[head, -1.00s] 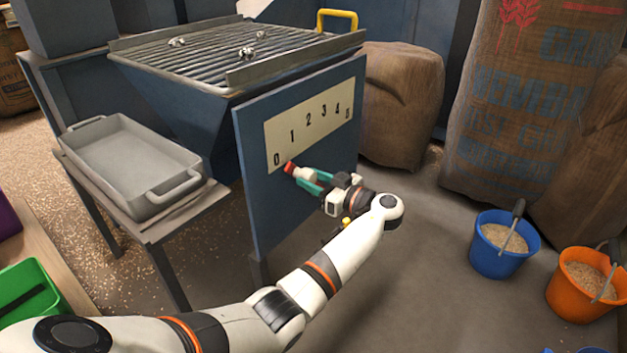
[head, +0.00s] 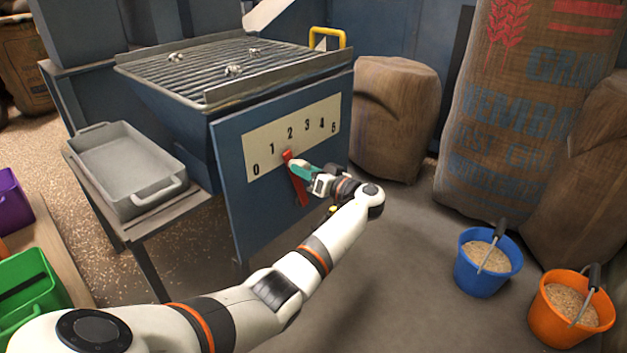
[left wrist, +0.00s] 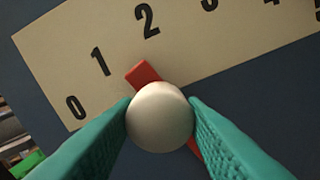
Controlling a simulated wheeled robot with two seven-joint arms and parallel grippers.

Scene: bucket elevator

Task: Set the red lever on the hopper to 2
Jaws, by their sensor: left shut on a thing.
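The red lever (head: 299,185) is on the blue side panel of the hopper (head: 230,150). The plate runs from 0 to 5. In the left wrist view, the lever's red tip (left wrist: 143,73) shows above a round white knob (left wrist: 160,116), again between 1 and 2. My left gripper (head: 298,170) is shut on the lever's knob, with a teal finger on each side of it in the left wrist view (left wrist: 160,125). My right gripper is in neither view.
A grey tray (head: 163,190) sits on a stand left of the hopper. Brown sacks (head: 393,110) stand behind and to the right. A blue bucket (head: 478,275) and an orange bucket (head: 555,333) stand on the floor at right. The floor before the panel is clear.

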